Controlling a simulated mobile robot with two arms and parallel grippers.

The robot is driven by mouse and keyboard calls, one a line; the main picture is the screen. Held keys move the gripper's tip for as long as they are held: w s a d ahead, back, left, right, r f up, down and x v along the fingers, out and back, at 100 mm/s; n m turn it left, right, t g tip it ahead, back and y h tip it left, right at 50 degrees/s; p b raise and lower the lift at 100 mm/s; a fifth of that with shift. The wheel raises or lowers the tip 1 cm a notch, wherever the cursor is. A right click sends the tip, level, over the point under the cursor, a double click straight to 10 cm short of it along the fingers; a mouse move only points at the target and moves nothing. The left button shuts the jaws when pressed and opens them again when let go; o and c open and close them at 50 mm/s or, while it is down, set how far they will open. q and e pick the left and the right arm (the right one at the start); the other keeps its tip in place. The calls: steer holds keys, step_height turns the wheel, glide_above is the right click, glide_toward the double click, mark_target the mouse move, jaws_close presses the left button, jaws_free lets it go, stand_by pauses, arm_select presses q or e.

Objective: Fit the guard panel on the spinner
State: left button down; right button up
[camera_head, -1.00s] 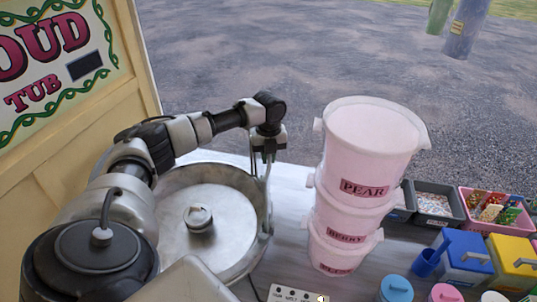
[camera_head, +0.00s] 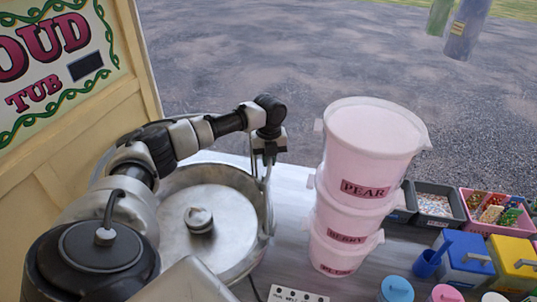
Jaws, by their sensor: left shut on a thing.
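The spinner (camera_head: 232,257) is a round metal bowl with a central hub (camera_head: 199,219), standing at the left of the counter. My left gripper (camera_head: 265,172) is over the bowl's right rim, pointing down. It is shut on a thin upright clear piece, seemingly the guard panel (camera_head: 268,205), which stands along the right side of the bowl. I cannot tell whether the panel is seated on the rim or just held against it. My right gripper is not in view.
A stack of pink tubs (camera_head: 370,145) labelled PEAR and BERRY stands close to the right of the spinner. Sweet trays (camera_head: 435,205), a blue box (camera_head: 465,262) and a yellow box (camera_head: 512,262) fill the right side. A switch strip (camera_head: 298,294) lies in front. A yellow sign wall (camera_head: 125,110) bounds the left.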

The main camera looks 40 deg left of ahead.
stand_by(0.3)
arm_select(q)
steer(key=c, duration=0.5)
jaws_free()
steer(key=shift+r, duration=3)
steer(key=shift+f, duration=0.1)
